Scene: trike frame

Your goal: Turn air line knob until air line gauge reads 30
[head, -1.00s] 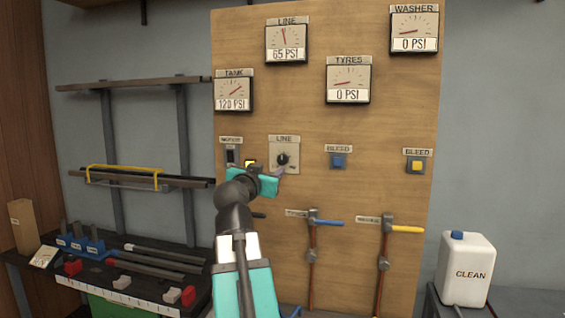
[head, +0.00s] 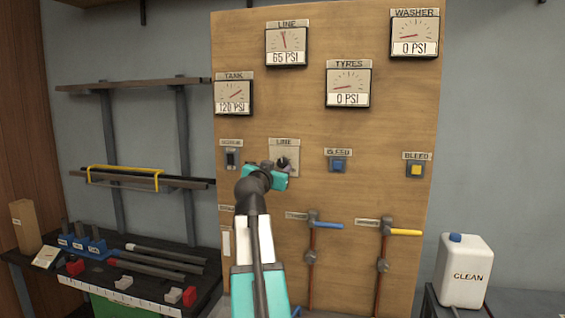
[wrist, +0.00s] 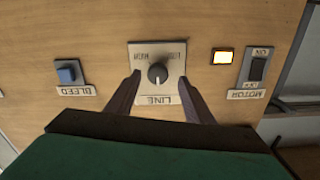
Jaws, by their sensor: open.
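In the head view the knob (head: 283,162) is partly hidden by my gripper (head: 268,172). In the wrist view my gripper (wrist: 157,95) is open, with one finger on each side of the plate's lower part. The knob lies between and just beyond the fingertips; I cannot tell whether they touch the panel. The LINE gauge (head: 287,42) reads 65 PSI.
The TANK gauge (head: 234,95) reads 120 PSI. TYRES (head: 348,84) and WASHER (head: 414,33) gauges read 0 PSI. A blue BLEED button (wrist: 68,72), a lit yellow lamp (wrist: 222,57) and the MOTOR switch (wrist: 257,70) flank the knob.

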